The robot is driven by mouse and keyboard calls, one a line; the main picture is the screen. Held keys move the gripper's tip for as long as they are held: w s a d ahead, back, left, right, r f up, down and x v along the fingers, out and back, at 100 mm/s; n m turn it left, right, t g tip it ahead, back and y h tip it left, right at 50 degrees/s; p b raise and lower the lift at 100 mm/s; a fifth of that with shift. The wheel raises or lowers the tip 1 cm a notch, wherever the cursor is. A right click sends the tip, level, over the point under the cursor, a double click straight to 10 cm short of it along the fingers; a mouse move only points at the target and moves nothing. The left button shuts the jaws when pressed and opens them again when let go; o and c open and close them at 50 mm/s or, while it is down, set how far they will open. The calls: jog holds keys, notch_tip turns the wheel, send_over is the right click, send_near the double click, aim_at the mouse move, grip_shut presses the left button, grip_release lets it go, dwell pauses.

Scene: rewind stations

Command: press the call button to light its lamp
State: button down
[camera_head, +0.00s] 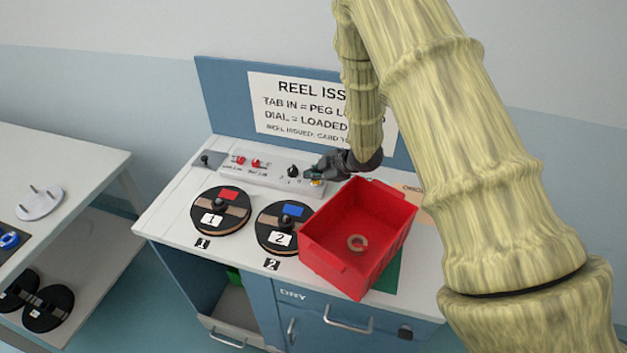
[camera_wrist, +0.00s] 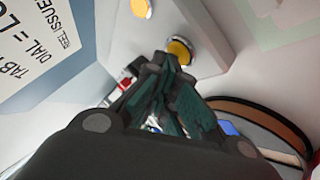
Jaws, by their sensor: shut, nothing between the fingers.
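The control panel (camera_head: 270,172) is a pale strip at the back of the white counter. A round yellow button (camera_wrist: 179,51) with a pale rim shows on it in the wrist view; a bit of yellow (camera_head: 316,182) shows under my gripper in the head view. A smaller pale-yellow disc (camera_wrist: 141,8), perhaps the lamp, sits beyond it; I cannot tell if it is lit. My gripper (camera_head: 312,173) is shut and empty at the panel's right end. Its fingertips (camera_wrist: 163,65) appear right beside the yellow button; I cannot tell whether they touch it.
The panel also carries red switches (camera_head: 248,162) and a black dial (camera_head: 293,171). A sign board (camera_head: 290,95) stands behind.

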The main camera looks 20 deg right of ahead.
aim_at(314, 183)
jog(key=shift+s, duration=0.1)
jog(key=shift+r+p, duration=0.3)
notch_tip(314, 183, up, 6)
jog(key=p, duration=0.4)
dwell(0.5)
jog(key=shift+a, duration=0.1)
dwell(0.3)
